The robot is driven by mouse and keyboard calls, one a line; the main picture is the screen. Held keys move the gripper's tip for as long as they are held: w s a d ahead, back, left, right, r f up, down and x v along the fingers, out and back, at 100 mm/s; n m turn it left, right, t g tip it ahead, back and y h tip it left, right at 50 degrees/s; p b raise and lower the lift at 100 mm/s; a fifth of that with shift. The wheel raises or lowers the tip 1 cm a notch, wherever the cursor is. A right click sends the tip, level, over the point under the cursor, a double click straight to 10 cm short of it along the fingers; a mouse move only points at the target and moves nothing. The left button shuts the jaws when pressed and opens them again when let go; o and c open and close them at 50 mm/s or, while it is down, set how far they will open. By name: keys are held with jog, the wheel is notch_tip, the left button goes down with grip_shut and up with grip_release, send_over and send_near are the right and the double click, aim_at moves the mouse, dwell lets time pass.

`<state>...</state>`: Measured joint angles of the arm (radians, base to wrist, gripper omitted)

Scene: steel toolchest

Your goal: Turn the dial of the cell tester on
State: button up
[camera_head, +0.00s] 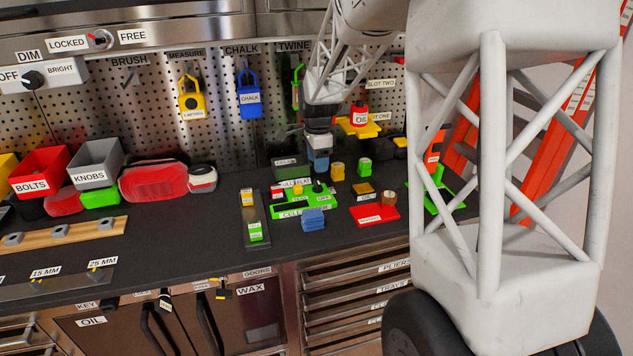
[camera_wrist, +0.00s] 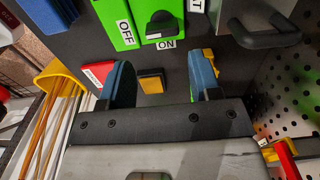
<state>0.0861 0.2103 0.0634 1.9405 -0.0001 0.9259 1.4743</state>
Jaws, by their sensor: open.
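The cell tester (camera_head: 293,208) is a green box on the dark bench, with several labels on it. In the wrist view its green face (camera_wrist: 122,22) carries an OFF label and an ON label. Its black dial (camera_wrist: 160,24) is a raised bar knob just beside the ON label; I cannot tell which mark it points at. My gripper (camera_head: 318,166) is above the bench just behind the tester. In the wrist view my open, empty gripper (camera_wrist: 161,68) has its two blue-lined fingers spread. The dial lies beyond the fingertips, apart from them.
The pegboard (camera_head: 222,128) with hanging locks rises behind.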

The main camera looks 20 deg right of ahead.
aim_at(318, 181)
jog(key=shift+w+f, duration=0.15)
dwell(0.3)
jog(key=shift+f, duration=3.85)
jog(key=c, duration=0.6)
